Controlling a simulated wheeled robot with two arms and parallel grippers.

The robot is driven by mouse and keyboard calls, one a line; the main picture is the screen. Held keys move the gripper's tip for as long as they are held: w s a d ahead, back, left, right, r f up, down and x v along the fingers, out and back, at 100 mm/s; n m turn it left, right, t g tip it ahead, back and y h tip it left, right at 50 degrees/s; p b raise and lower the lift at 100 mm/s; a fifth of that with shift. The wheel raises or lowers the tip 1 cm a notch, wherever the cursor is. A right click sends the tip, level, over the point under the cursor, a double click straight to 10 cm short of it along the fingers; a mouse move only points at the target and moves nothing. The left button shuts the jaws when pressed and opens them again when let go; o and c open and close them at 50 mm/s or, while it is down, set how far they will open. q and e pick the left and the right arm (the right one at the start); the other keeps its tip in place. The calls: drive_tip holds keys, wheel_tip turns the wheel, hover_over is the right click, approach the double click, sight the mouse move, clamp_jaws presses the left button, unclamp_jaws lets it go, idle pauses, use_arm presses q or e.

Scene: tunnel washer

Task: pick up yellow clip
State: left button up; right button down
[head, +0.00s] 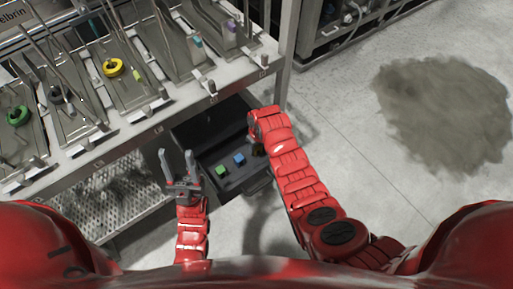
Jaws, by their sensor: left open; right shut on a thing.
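I cannot make out a yellow clip for certain. In the open dark drawer (205,134), a green block (221,170) and a blue block (239,158) lie near its front. My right gripper (257,148) reaches down over the drawer's right side, beside the blue block. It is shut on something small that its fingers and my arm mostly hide. My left gripper (176,156) is open and empty, with fingers apart, left of the drawer and the green block.
Above the drawer is a metal shelf with sloped trays, holding a yellow ring (113,68), a green ring (18,115) and rods. A perforated lower shelf (115,195) is at left. Open floor with a dark stain (445,110) lies right.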

wheel_tip(320, 180, up, 10)
drive_tip(key=shift+f, duration=0.1)
idle(0.4)
idle(0.5)
